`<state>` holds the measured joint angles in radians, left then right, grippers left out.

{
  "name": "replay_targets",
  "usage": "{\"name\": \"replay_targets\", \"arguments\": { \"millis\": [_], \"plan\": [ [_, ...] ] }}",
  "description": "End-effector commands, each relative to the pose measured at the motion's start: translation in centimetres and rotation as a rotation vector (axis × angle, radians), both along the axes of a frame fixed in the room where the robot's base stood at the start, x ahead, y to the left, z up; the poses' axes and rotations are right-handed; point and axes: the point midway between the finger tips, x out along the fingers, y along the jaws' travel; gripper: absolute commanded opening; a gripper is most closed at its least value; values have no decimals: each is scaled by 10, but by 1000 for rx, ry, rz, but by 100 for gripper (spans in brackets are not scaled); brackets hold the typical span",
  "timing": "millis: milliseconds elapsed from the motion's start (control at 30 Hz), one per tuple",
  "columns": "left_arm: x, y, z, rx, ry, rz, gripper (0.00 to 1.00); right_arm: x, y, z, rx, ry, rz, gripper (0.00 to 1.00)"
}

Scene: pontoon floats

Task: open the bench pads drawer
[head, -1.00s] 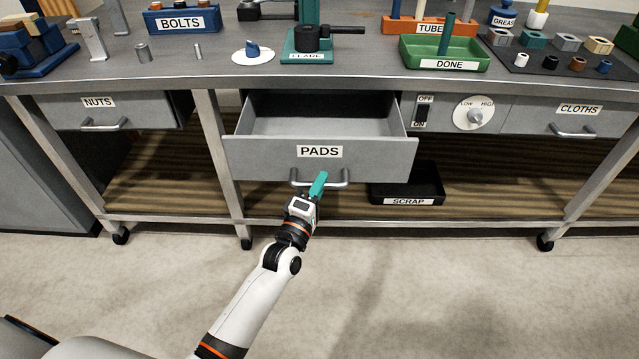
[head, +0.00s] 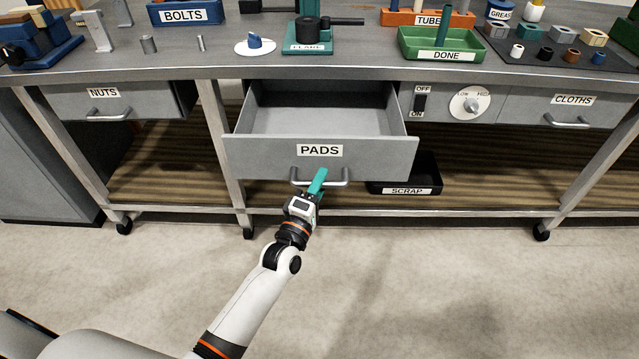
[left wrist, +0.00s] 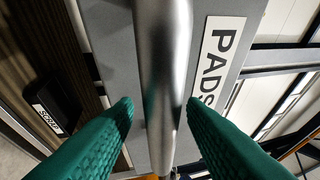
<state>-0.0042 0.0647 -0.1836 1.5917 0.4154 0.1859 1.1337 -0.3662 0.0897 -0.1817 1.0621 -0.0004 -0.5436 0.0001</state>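The pads drawer (head: 262,161) is a grey drawer under the bench with a PADS label on its front. It stands well out from the bench, and the visible part of its inside looks empty. Its metal bar handle (head: 336,181) is on the front, and it also shows large in the left wrist view (left wrist: 162,50). My left gripper (head: 317,181) is at the handle, with its teal fingers on either side of the bar, closed around it. My right gripper is in neither view.
The nuts drawer (head: 70,103) at left and the cloths drawer (head: 598,113) at right look shut. A black scrap bin (head: 425,172) sits on the lower shelf behind the pads drawer. The floor (head: 430,290) in front is clear.

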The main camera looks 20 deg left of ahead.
Motion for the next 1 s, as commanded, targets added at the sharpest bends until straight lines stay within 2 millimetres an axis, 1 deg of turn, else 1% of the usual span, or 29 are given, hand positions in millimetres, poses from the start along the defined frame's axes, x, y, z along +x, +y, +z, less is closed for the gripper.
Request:
{"name": "replay_targets", "arguments": {
  "millis": [200,267,333,467,700,833,1000],
  "plan": [
    [-1,0,0,0,0,0,38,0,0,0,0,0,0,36],
    [-4,0,-1,0,0,0,38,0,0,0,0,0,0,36],
    [-12,1,-3,0,1,0,38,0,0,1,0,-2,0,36],
    [-35,4,-7,0,3,0,38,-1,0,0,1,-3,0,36],
    [-86,10,-17,1,3,-1,38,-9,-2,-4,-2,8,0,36],
    [-105,12,-20,0,2,-1,38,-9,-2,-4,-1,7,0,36],
    [-116,14,-21,1,0,-1,38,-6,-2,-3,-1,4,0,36]
  ]
}}
